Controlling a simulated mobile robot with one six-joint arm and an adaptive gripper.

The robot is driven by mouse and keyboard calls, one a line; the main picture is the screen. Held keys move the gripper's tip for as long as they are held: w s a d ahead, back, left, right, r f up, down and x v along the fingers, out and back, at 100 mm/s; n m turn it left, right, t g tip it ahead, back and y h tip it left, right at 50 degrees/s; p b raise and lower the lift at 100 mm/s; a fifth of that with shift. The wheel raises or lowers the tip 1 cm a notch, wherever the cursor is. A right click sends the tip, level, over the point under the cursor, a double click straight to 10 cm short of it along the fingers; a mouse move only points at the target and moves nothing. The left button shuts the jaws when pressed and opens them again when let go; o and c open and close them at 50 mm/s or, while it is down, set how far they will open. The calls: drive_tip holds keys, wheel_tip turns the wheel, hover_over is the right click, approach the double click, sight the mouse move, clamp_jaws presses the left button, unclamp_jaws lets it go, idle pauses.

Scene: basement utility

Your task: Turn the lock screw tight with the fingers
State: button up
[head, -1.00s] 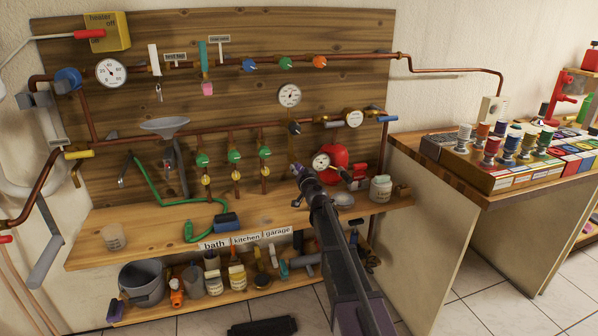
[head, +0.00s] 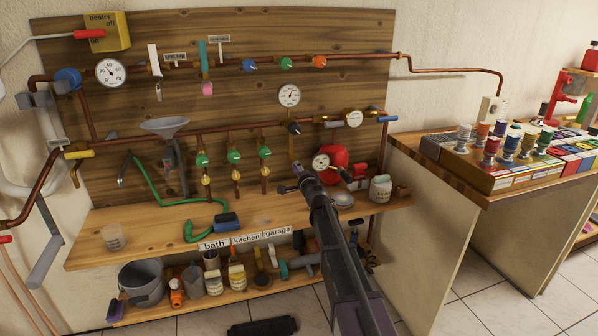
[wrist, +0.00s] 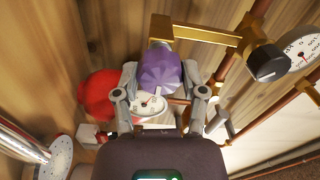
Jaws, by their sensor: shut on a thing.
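A purple ridged knob (wrist: 160,72), which looks to be the lock screw, sits at the end of a brass pipe (wrist: 205,33) in the wrist view. My gripper (wrist: 160,76) has one grey finger on each side of the knob and is shut on it. In the head view my gripper (head: 302,176) is in front of the wooden board, above the bench. The knob cannot be made out there. How tight the screw is cannot be told.
A black knob (wrist: 268,63) and a dial gauge (wrist: 303,52) are right of the fingers. A red tank (wrist: 99,94) and a white gauge (wrist: 148,104) lie behind them.

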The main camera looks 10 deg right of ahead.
drive_tip(key=m, duration=0.6)
drive_tip(key=shift+w, duration=0.1)
drive_tip(key=shift+m, duration=0.3)
drive_tip(key=o, duration=1.1)
drive_tip(key=shift+o, duration=0.2)
drive_tip(key=s+d, duration=0.2)
drive_tip(key=s, duration=1)
drive_tip(key=shift+a, duration=0.15)
